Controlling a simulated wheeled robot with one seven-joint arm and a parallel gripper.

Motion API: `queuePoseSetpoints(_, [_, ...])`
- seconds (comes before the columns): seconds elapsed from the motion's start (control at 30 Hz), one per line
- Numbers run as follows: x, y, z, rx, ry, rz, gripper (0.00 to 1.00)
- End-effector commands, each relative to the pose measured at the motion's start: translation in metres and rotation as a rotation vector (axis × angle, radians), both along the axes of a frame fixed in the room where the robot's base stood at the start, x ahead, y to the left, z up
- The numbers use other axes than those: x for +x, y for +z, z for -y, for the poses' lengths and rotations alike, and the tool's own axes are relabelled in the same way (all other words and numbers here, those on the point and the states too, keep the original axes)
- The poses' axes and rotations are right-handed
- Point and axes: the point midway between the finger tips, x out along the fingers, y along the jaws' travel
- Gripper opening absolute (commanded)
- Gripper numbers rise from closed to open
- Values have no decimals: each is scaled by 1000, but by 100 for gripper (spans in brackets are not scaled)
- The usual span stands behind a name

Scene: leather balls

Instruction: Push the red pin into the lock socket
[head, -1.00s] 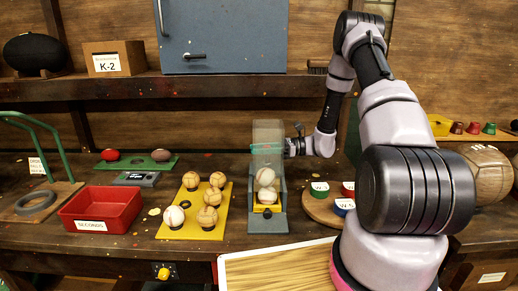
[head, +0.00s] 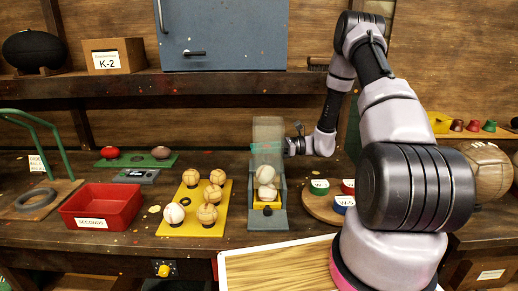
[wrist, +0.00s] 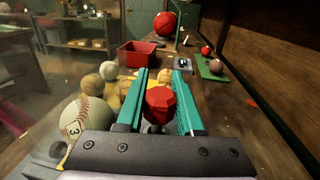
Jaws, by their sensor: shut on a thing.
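The red pin's faceted head (wrist: 160,102) sits between the two teal fingers of my gripper (wrist: 162,88) in the wrist view. My gripper is shut on it. In the head view my gripper (head: 266,147) shows dimly through the clear guard of a grey ball stand (head: 268,222). Two pale balls (head: 266,174) rest one above the other in that stand. In the wrist view a stitched ball (wrist: 85,120) is close to the left finger.
A yellow board (head: 183,226) with several balls lies left of the stand, and a red tray (head: 85,220) is farther left. A round wooden board (head: 318,205) with coloured cups is to the right. A shelf (head: 225,84) runs behind.

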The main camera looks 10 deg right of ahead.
Motion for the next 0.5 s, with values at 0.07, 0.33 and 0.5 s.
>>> queuePoseSetpoints(0.07, [0, 0, 0, 0, 0, 0, 0])
queuePoseSetpoints(0.33, [0, -1, 0, 0, 0, 0, 0])
queuePoseSetpoints(0.5, [0, -4, 0, 0, 0, 0, 0])
